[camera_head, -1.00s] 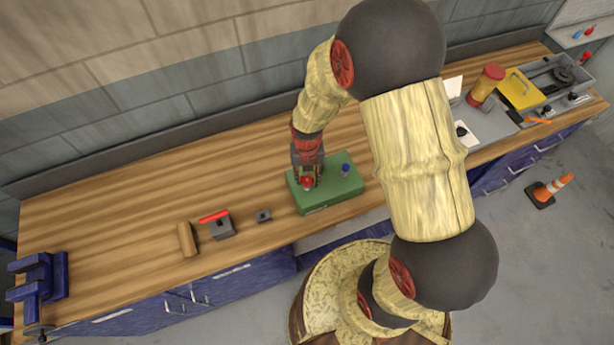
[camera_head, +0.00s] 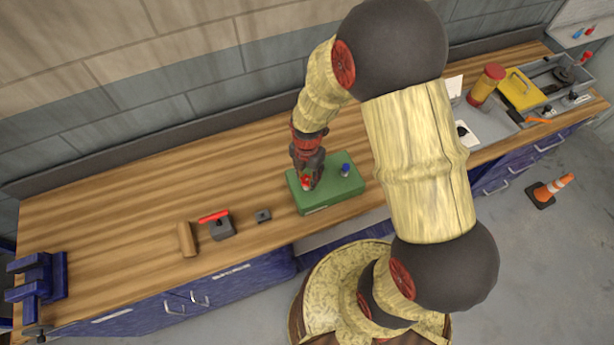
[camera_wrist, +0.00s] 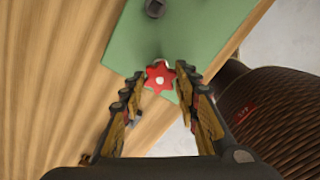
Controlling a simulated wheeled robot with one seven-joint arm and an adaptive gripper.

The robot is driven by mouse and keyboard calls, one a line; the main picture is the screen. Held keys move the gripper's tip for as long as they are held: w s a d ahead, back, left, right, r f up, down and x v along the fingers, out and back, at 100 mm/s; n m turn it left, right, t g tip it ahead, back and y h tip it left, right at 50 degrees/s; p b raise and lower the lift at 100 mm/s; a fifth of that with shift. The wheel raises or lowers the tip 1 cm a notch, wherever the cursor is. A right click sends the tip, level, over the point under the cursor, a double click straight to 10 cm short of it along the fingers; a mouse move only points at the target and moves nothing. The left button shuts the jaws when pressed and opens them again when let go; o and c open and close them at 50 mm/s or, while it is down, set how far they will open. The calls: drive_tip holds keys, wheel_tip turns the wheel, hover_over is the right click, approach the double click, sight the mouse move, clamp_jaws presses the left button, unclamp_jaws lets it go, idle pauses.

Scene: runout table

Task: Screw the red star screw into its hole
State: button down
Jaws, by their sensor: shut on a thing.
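The red star screw (camera_wrist: 159,78) sits between my gripper's fingertips in the wrist view, seen from above. It also shows as a small red spot in the head view (camera_head: 306,182). My gripper (camera_head: 308,184) is shut on the screw's head, over the left part of the green block (camera_head: 338,195). The block lies flat on the wooden bench and also shows in the wrist view (camera_wrist: 125,45). The screw's hole and shank are hidden below the head, so I cannot tell how deep it sits.
A blue-topped screw (camera_head: 345,169) stands on the block's right part. Left along the bench (camera_head: 120,215) are a small dark block (camera_head: 263,216), a grey block with a red bar (camera_head: 221,230) and a wooden cylinder (camera_head: 187,239). A red-lidded jar (camera_head: 487,85) stands far right.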

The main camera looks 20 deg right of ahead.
drive_tip(key=shift+m, duration=0.6)
drive_tip(key=shift+m, duration=0.6)
drive_tip(key=c, duration=1.8)
unclamp_jaws()
drive_tip(key=shift+m, duration=0.4)
drive_tip(key=o, duration=0.4)
wheel_tip(320, 180, up, 6)
drive_tip(key=p, duration=0.4)
drive_tip(key=shift+r, duration=0.1)
